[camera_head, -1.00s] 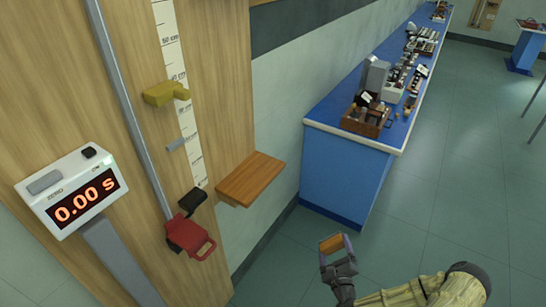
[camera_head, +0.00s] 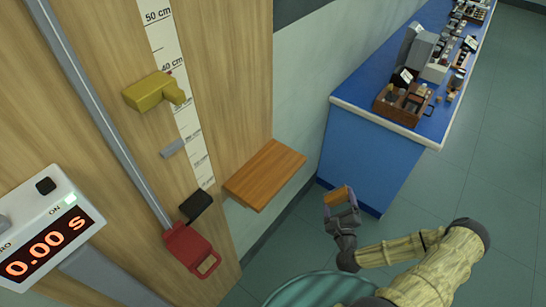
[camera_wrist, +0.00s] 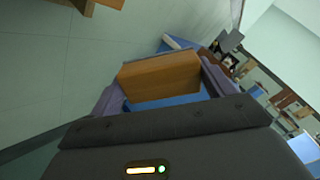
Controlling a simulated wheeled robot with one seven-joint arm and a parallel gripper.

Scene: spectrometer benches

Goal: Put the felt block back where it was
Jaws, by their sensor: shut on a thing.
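The felt block, which looks orange-brown (camera_head: 338,195), is held between the fingers of my gripper (camera_head: 342,208). The block also shows in the wrist view (camera_wrist: 160,78), where a finger stands on each side of it and a blue surface shows below it. In the head view, my gripper is in the air to the right of a small wooden shelf (camera_head: 265,175) and apart from it. The bare shelf juts out beside the wooden board (camera_head: 225,60).
The board carries a yellow block (camera_head: 152,92), a centimetre scale, a red catch (camera_head: 190,250) and a small black piece (camera_head: 196,206). A timer (camera_head: 45,230) reads 0.00 s. A blue bench (camera_head: 365,150) with several instruments stands behind my gripper. Green floor is open at right.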

